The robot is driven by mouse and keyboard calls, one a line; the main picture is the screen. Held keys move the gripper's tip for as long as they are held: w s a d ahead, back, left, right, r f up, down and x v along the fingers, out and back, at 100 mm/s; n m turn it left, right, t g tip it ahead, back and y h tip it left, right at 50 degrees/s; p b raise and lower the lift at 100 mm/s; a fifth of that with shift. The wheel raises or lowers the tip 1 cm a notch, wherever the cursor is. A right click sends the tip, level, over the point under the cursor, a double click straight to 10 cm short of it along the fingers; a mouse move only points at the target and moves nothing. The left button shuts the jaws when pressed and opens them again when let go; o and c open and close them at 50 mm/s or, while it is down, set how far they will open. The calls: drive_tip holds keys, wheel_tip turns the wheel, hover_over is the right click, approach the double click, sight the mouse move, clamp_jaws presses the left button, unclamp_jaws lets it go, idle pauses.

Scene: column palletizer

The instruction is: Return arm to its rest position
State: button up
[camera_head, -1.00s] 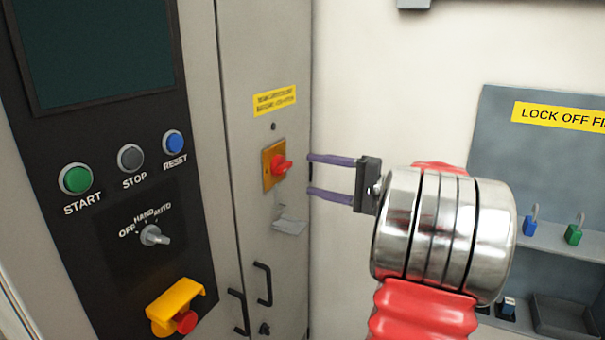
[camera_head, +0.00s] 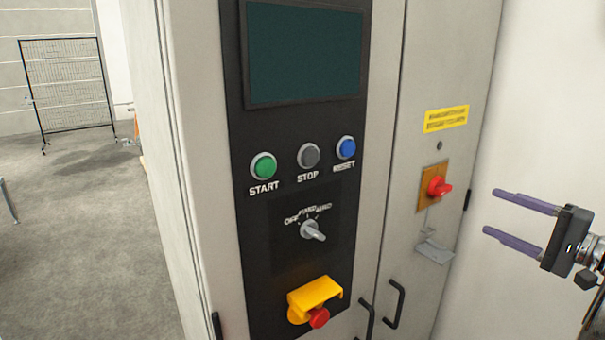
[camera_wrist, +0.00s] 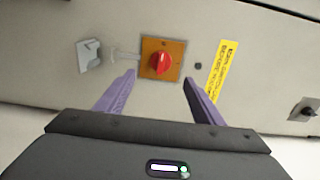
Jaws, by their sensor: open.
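My gripper (camera_head: 523,218) is at the right edge of the head view. Its two purple fingers are spread apart with nothing between them, and they point left toward the cabinet. The red rotary switch (camera_head: 438,187) on its orange plate (camera_head: 428,195) is on the cabinet's side panel, left of the fingertips and apart from them. In the wrist view the red switch (camera_wrist: 161,64) shows ahead of and between the open fingers (camera_wrist: 158,88). Most of my arm is out of the head view.
The control panel carries a green START button (camera_head: 263,166), a blue RESET button (camera_head: 345,148), a selector knob (camera_head: 313,231) and a red emergency button (camera_head: 319,317) under a yellow guard (camera_head: 315,293). A small metal hasp (camera_head: 434,252) sticks out below the switch. Open floor (camera_head: 80,230) lies left.

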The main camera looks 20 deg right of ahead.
wheel_tip(320, 180, down, 9)
drive_tip(key=s+a+m+g+h, duration=0.1)
drive_tip(key=s+m+g+h, duration=0.1)
drive_tip(key=g, duration=0.1)
drive_tip(key=s+a+f+n+g, duration=0.2)
drive_tip(key=a+f+g, duration=0.6)
drive_tip(key=a, duration=0.5)
drive_tip(key=s+a+n+h, duration=0.1)
drive_tip(key=a+n, duration=0.3)
drive_tip(key=a, duration=0.5)
drive_tip(key=s+a+r+n+h, duration=0.1)
drive_tip(key=s+a+n, duration=0.3)
drive_tip(key=a, duration=0.5)
drive_tip(key=s+a+n+h, duration=0.2)
drive_tip(key=a+n, duration=0.4)
drive_tip(key=a, duration=0.3)
drive_tip(key=shift+s+a+r, duration=0.2)
drive_tip(key=shift+s+r, duration=0.1)
drive_tip(key=shift+r, duration=0.05)
